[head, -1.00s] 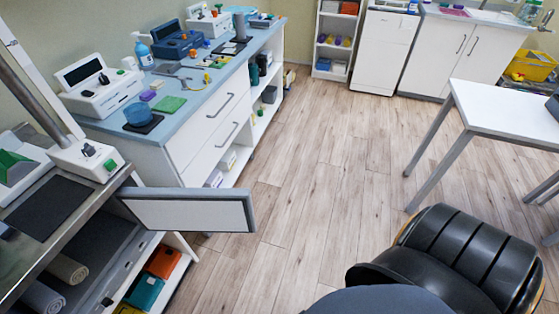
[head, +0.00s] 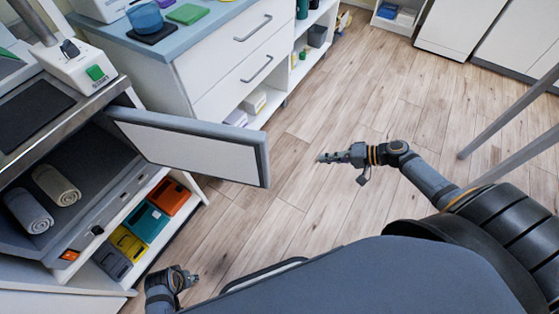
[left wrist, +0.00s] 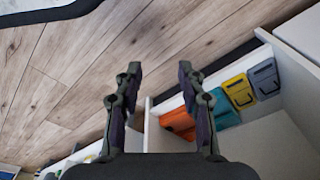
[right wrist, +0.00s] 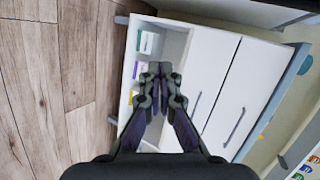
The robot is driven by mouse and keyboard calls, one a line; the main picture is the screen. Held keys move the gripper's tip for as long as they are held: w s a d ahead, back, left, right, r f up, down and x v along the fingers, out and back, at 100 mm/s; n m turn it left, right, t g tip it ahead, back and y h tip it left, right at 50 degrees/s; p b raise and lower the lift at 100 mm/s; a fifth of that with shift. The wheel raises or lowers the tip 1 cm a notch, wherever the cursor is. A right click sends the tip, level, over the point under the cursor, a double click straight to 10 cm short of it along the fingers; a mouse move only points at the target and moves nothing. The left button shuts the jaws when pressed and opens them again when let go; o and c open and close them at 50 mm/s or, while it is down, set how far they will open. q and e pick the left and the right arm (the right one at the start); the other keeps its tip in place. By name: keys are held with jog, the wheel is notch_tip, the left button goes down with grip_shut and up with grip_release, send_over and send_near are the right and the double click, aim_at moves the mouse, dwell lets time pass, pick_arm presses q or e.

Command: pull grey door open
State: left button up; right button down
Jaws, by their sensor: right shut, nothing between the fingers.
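The grey door (head: 190,148) stands swung out from the front of a warming cabinet (head: 92,225) at the left of the head view. Its edge points into the room, and two rolled towels (head: 55,185) show inside the cabinet. My right gripper (head: 325,157) is shut and empty, in the air to the right of the door's free edge and apart from it. Its closed fingers show in the right wrist view (right wrist: 160,72). My left gripper (head: 193,279) is low, below the door; its fingers are apart and empty in the left wrist view (left wrist: 157,85).
A shelf under the cabinet holds orange (head: 168,196), teal (head: 146,222), yellow and grey boxes. A white drawer unit (head: 225,75) with a blue top stands behind the door. Table legs (head: 510,115) are at the right. Wooden floor between is free.

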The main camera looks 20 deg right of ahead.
jog(key=a+r+n+g+y+b, duration=0.1)
jog(key=a+r+y, duration=0.2)
jog(key=r, duration=0.5)
jog(key=a+r+n+y+b, duration=0.1)
jog(key=a+r+y, duration=0.25)
jog(key=r, duration=0.35)
pick_arm(q)
jog(key=w+d+r+t+h+b, duration=0.1)
jog(key=d+r+b, duration=0.2)
jog(key=r, duration=0.4)
jog(key=shift+w+d+r+b, duration=0.25)
jog(key=shift+r+b, duration=0.15)
jog(key=shift+b, duration=0.25)
pick_arm(e)
jog(key=a, duration=1.1)
jog(key=shift+a, duration=0.15)
pick_arm(q)
jog(key=shift+r, duration=0.1)
pick_arm(e)
jog(key=shift+r, duration=0.1)
